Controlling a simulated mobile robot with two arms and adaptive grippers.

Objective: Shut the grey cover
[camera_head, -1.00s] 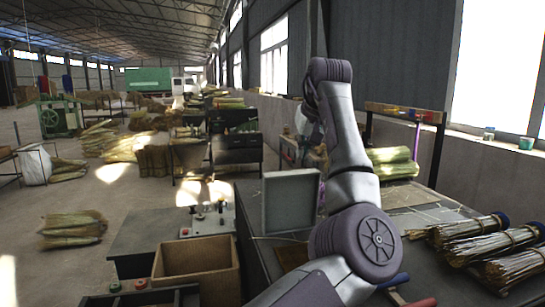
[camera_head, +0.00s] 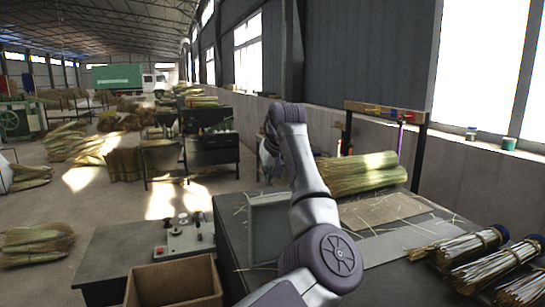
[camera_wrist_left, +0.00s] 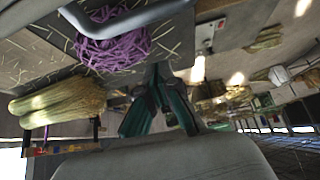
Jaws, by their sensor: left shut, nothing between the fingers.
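The grey cover (camera_head: 263,232) stands upright like a raised panel on the dark table in the head view, with its right part hidden behind my left arm. My left gripper (camera_head: 268,150) is beyond and above the cover, partly hidden by its own arm. In the left wrist view the gripper's dark green fingers (camera_wrist_left: 158,76) are shut with nothing between them. A purple coil of twine (camera_wrist_left: 112,42) shows there beside a curved grey rim (camera_wrist_left: 130,20); I cannot tell whether that rim belongs to the cover. My right gripper is not in view.
Straw bundles (camera_head: 360,173) lie at the table's far side and tied broom heads (camera_head: 465,248) at the right. A cardboard box (camera_head: 175,283) and a control box (camera_head: 184,238) are on the left. A tool rack (camera_head: 385,112) stands behind the table.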

